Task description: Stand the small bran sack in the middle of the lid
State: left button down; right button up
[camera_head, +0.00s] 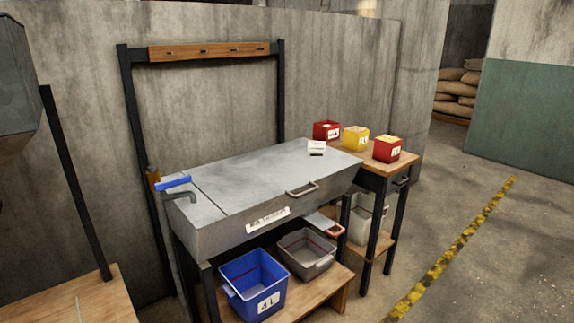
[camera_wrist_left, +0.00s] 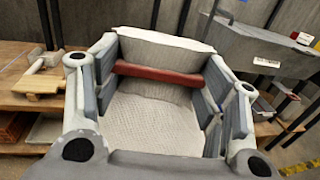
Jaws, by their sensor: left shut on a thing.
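My left gripper (camera_wrist_left: 162,68) is shut on a pale, woven-looking sack (camera_wrist_left: 155,125) with a dark red band across it, seen close in the left wrist view. The sack fills the space between the two fingers; its far end and underside are hidden. The lid (camera_head: 265,170) is the flat grey metal top of the steamer (camera_head: 215,235) in the head view, with a handle (camera_head: 302,189) on its front edge. The steamer's label (camera_wrist_left: 267,62) also shows in the left wrist view, beyond and to the right of the held sack. Neither gripper shows in the head view.
A small white block or card (camera_head: 316,149) stands near the lid's back right corner; the lid's middle is clear. Red and yellow tubs (camera_head: 356,139) stand on the side table. A blue bin (camera_head: 252,284) and grey bin (camera_head: 305,254) sit below. A wooden table (camera_head: 70,302) is at left.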

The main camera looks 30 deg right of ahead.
aim_at(280, 167)
jog(key=i+l, duration=0.15)
jog(key=l, duration=0.25)
jog(key=i+l, duration=0.1)
jog(key=l, duration=0.35)
jog(key=i+l+z, duration=0.1)
jog(key=l, duration=0.3)
jog(key=i+l, duration=0.2)
jog(key=l, duration=0.25)
jog(key=i+l, duration=0.15)
jog(key=l, duration=0.25)
jog(key=i+l, duration=0.15)
jog(key=l, duration=0.25)
jog(key=i+l+z, duration=0.1)
jog(key=l, duration=0.3)
jog(key=i, duration=0.05)
